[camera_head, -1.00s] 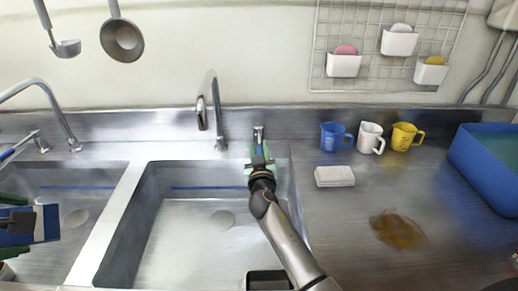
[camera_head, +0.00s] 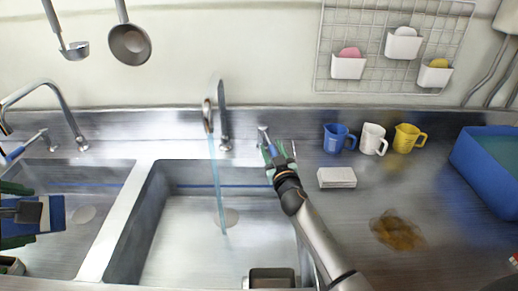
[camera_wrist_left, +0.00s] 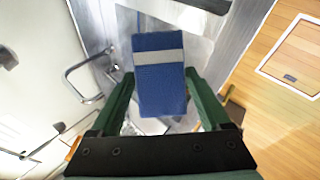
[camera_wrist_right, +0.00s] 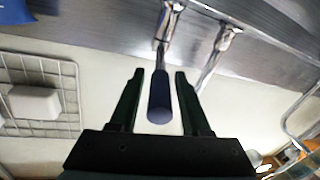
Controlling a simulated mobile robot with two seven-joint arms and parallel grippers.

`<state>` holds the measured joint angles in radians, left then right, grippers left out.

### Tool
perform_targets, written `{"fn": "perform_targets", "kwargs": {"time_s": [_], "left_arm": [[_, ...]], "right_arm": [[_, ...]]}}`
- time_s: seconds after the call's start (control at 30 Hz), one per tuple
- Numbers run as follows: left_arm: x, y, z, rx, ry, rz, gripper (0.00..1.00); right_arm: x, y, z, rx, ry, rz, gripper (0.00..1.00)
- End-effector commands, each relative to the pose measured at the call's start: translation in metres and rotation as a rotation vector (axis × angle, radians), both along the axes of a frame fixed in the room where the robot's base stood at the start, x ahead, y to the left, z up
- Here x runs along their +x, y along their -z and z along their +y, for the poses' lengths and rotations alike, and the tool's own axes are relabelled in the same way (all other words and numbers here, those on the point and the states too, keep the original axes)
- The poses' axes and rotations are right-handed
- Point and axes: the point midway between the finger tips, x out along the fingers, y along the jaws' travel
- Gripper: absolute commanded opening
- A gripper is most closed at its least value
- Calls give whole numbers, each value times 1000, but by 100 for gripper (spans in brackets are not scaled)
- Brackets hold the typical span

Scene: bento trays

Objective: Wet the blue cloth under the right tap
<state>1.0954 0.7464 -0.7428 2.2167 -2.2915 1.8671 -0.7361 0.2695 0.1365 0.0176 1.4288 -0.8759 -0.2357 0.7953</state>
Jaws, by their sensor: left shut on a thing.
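The blue cloth (camera_head: 52,226), with a pale stripe, is in my left gripper (camera_head: 34,214) at the far left of the head view, over the left basin. In the left wrist view the cloth (camera_wrist_left: 160,88) sits between the green fingers. The right tap (camera_head: 223,120) stands behind the right basin, with a stream of water (camera_head: 216,190) falling into that basin, apart from the cloth. My right gripper (camera_head: 275,155) is at the tap's lever. In the right wrist view its fingers stand apart around the lever's dark blue handle (camera_wrist_right: 159,98), with gaps on both sides.
The left tap (camera_head: 68,112) stands behind the left basin, with its own blue-ended lever (camera_head: 15,153). Right of the basins are a white sponge block (camera_head: 337,177), three mugs (camera_head: 373,138), a brown spill (camera_head: 398,230) and a blue tub (camera_head: 490,165). A divider (camera_head: 125,215) separates the basins.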

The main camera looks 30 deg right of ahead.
Motion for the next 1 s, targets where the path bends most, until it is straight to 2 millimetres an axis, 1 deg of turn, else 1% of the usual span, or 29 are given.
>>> {"fn": "perform_targets", "kwargs": {"time_s": [0.03, 0.07, 0.37, 0.47, 0.8, 0.9, 1.0], "left_arm": [[0, 0, 0, 0, 0, -1, 36], [0, 0, 0, 0, 0, -1, 36], [0, -1, 0, 0, 0, -1, 36], [0, -1, 0, 0, 0, -1, 36], [0, -3, 0, 0, 0, 0, 36], [0, -3, 0, 0, 0, 0, 36], [0, -3, 0, 0, 0, -1, 36]], "right_arm": [[0, 0, 0, 0, 0, 1, 54], [0, 0, 0, 0, 0, 1, 57], [-3, 1, 1, 0, 0, 2, 57], [-11, 2, 3, 1, 1, 3, 57], [-58, 2, 14, 2, 1, 3, 57], [-67, 2, 16, 2, 1, 3, 57], [-72, 1, 17, 0, 1, 2, 57]]}}
